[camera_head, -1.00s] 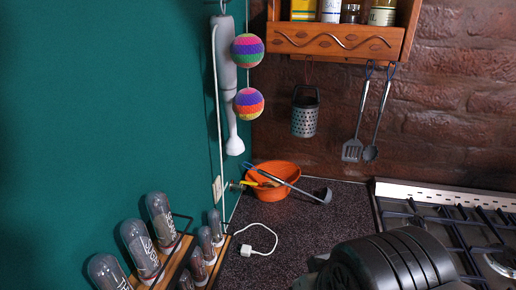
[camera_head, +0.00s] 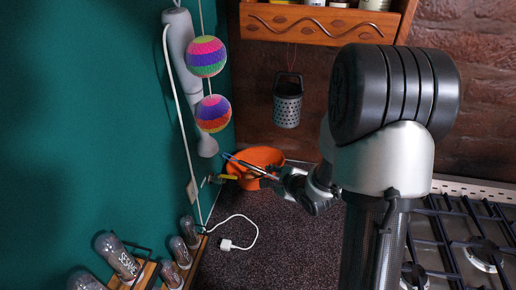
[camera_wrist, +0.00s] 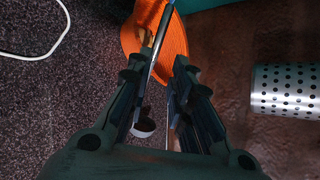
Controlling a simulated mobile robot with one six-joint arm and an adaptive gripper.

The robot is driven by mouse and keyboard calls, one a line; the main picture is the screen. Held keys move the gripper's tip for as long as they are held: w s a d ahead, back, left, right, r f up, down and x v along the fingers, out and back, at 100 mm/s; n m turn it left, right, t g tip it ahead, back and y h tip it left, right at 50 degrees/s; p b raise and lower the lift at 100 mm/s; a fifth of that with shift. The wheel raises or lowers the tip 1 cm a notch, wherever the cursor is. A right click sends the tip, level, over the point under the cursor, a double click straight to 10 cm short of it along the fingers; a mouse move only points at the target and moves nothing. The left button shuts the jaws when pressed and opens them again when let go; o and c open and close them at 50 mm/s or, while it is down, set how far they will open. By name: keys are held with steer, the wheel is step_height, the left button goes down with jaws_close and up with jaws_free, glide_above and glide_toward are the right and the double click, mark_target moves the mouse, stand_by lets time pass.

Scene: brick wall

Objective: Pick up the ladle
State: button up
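The ladle (camera_head: 248,167) lies across the orange bowl with its handle over the rim. In the wrist view, its thin metal handle (camera_wrist: 157,45) runs down between my two fingers, and its round head (camera_wrist: 144,126) shows lower down, between the finger bases. My gripper (camera_head: 283,180) is at the right side of the bowl; in the wrist view (camera_wrist: 155,78) its fingers stand apart with gaps beside the handle. In the head view, my gripper and arm hide the ladle's head.
The orange bowl (camera_head: 262,156) holds a yellow-handled tool (camera_head: 229,177). A white cable (camera_head: 254,235) lies on the dark counter (camera_head: 270,255). A grater (camera_head: 288,103) hangs on the brick wall.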

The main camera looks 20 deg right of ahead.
steer(key=m+b, duration=0.1)
steer(key=b, duration=0.2)
glide_toward(256, 169)
steer(key=x, duration=0.3)
steer(key=a+x, duration=0.1)
steer(key=x, duration=0.1)
steer(key=shift+w+f, duration=0.1)
steer(key=shift+w, duration=0.2)
steer(key=x, duration=0.3)
steer(key=b+x, duration=0.1)
steer(key=x, duration=0.1)
steer(key=shift+d+f, duration=0.2)
steer(key=shift+d, duration=0.2)
steer(key=shift+w, duration=0.1)
jaws_close()
